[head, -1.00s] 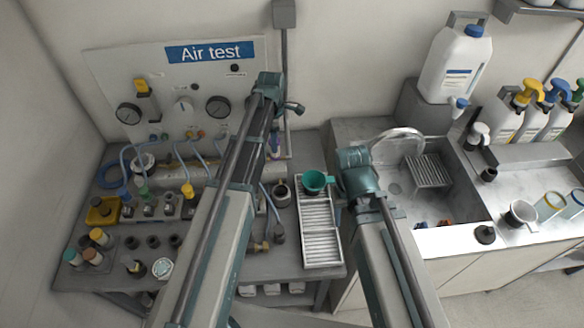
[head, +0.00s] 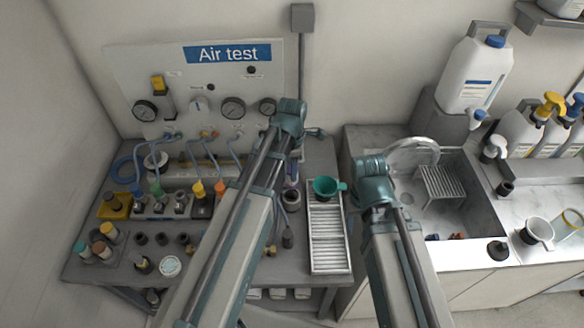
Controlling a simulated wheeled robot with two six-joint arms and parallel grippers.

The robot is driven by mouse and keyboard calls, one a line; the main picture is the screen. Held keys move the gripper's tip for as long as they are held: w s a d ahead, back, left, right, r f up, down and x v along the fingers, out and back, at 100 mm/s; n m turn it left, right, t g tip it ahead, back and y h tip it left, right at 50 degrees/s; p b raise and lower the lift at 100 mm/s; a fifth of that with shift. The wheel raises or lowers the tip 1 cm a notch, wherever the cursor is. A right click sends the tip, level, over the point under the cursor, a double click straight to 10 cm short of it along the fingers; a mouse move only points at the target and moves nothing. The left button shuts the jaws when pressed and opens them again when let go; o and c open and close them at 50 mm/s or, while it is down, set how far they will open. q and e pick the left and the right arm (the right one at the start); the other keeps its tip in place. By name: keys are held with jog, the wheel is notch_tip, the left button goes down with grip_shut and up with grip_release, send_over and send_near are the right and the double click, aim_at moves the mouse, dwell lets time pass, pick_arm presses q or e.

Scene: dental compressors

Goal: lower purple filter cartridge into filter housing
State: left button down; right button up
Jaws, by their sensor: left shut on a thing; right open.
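My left gripper (head: 295,150) is above the back of the bench, right of the test panel, its fingers mostly hidden behind its own wrist. It is shut on the purple filter cartridge (head: 293,169), of which only a small dark purple part shows below the wrist. A dark round open cup that looks like the filter housing (head: 291,200) stands on the bench just below the cartridge. I cannot tell whether the two touch. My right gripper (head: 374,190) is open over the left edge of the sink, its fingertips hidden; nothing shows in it.
A green funnel-like cup (head: 326,187) sits at the back of a white ribbed rack (head: 328,240), right of the housing. Valves with coloured caps (head: 180,203) and blue hoses crowd the bench at left. The sink (head: 440,205) lies at right.

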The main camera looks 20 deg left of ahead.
aim_at(292, 188)
pick_arm(q)
jog(key=shift+f+b, duration=2.45)
jog(key=shift+f, duration=0.2)
jog(key=shift+f, duration=0.1)
jog(key=shift+f+b, duration=2.7)
jog(key=shift+b, duration=0.1)
jog(key=shift+r, duration=0.1)
jog(key=shift+r+p, duration=0.7)
jog(key=shift+p, duration=0.05)
jog(key=shift+f, duration=0.2)
